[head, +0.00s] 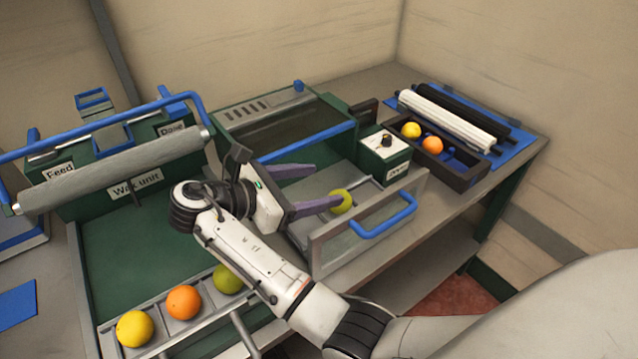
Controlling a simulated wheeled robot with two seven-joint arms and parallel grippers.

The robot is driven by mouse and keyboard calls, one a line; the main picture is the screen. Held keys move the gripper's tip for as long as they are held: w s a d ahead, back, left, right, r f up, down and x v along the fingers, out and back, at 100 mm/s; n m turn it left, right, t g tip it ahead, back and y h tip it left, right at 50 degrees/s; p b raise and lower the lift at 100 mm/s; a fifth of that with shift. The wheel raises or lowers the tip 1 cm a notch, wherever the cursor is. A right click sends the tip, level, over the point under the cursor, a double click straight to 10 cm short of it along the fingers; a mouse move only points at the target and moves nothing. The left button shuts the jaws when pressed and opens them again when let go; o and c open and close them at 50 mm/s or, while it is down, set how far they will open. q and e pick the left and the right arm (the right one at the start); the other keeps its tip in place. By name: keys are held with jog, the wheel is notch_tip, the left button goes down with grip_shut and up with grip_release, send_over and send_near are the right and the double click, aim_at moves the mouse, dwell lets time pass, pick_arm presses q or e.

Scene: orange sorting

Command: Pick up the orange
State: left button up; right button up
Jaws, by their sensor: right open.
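An orange (183,302) sits in the front-left rack between a yellow fruit (135,329) and a green fruit (228,278). A second orange fruit (432,145) lies in the dark divided tray at the right, beside a yellow one (411,130). My right gripper (328,186) is open, its purple fingers spread over the grey drawer-like bay. A yellow-green fruit (343,197) is at the tip of its nearer finger, partly covered by it; I cannot tell whether they touch. My left gripper is out of view.
The bay has a clear front panel with a blue handle (385,222). A small dial box (385,152) stands behind it. The wax unit (110,170) with its grey roller is at the left. White and black rollers (447,120) lie behind the dark tray (466,182).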

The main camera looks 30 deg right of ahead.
aim_at(344, 207)
jog(key=s+a+f, duration=0.1)
jog(key=a+n, duration=0.1)
jog(key=shift+s+a+f, duration=0.35)
jog(key=shift+s, duration=0.05)
jog(key=x, duration=0.4)
jog(key=shift+w+d+f, duration=0.1)
jog(key=shift+d+f, duration=0.1)
jog(key=shift+w+f+x, duration=0.15)
jog(key=shift+x, duration=1.2)
jog(key=shift+w+f+x, duration=0.15)
jog(key=shift+x, duration=1.2)
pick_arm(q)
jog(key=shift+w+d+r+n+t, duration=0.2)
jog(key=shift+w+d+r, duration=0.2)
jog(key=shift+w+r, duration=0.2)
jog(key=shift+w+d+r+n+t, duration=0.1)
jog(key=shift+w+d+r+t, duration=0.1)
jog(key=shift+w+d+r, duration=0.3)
pick_arm(e)
jog(key=shift+a, duration=0.2)
jog(key=c, duration=1.1)
